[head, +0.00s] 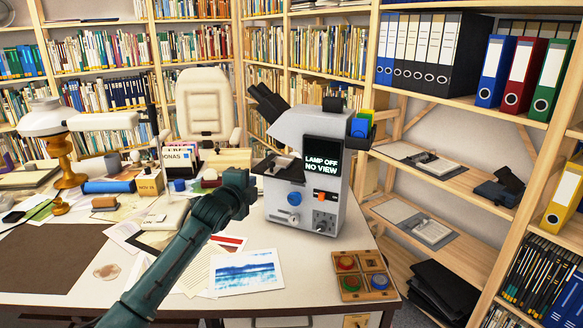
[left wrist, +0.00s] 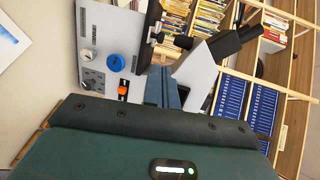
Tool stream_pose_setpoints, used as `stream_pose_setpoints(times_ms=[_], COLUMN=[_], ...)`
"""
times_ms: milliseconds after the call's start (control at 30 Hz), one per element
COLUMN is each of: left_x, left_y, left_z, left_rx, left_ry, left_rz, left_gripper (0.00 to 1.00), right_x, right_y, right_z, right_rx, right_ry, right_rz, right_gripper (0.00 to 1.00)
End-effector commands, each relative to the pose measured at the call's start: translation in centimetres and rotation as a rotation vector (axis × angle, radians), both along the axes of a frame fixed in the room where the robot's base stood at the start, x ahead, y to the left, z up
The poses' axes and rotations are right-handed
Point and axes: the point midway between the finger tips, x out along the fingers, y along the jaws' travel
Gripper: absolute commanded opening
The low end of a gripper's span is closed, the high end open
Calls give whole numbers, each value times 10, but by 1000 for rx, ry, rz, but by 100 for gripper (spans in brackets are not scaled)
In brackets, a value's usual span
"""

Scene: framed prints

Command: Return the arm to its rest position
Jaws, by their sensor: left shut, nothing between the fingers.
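My left arm (head: 165,262), dark green, reaches in from the bottom left of the head view over the desk. Its gripper (head: 240,190) is shut and empty, just left of the grey microscope (head: 305,170). I cannot tell whether it touches the microscope. In the left wrist view the shut fingers (left wrist: 163,88) show in front of the microscope body (left wrist: 105,40), with its blue knob and orange switch near. The microscope's screen reads "LAMP OFF NO VIEW". My right gripper is not in view.
A wooden tray (head: 362,277) with coloured round pieces lies at the desk's front right. A blue seascape print (head: 246,272) lies on papers near the front edge. A brass lamp (head: 68,160) and clutter fill the left. Shelves with binders (head: 495,70) stand at right.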

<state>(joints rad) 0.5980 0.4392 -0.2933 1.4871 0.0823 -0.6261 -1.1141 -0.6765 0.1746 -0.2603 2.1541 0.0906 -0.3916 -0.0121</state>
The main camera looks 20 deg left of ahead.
Motion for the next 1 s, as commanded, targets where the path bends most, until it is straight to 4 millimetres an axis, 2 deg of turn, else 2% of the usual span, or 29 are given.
stream_pose_setpoints(times_ms=[67, 167, 267, 367, 400, 467, 600, 700, 800, 900, 1000], left_x=[-1, -9, -33, -74, -94, -126, -205, -263, -313, -351, -375], left_y=[-1, -10, -31, -59, -71, -87, -118, -136, -148, -155, -159], left_z=[-2, -17, -54, -101, -119, -142, -183, -199, -206, -207, -206], left_rx=[-3, -45, -152, -324, -403, -521, -800, -993, -1165, -1295, -1380], left_ry=[2, 21, 69, 140, 171, 217, 325, 395, 450, 486, 506], left_rz=[0, -10, -27, -35, -33, -23, 36, 105, 184, 257, 311], left_gripper=[0, 0, 0, 0, 0, 0, 0, 0, 0, 0, 0], right_x=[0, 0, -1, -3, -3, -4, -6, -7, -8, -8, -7], right_y=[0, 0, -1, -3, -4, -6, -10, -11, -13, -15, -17], right_z=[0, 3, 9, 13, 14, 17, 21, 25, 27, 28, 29], right_rx=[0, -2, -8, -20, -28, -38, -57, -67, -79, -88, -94], right_ry=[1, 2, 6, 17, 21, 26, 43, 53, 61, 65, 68], right_rz=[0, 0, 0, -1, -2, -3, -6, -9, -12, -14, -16], right_gripper=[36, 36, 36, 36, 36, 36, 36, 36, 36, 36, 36])
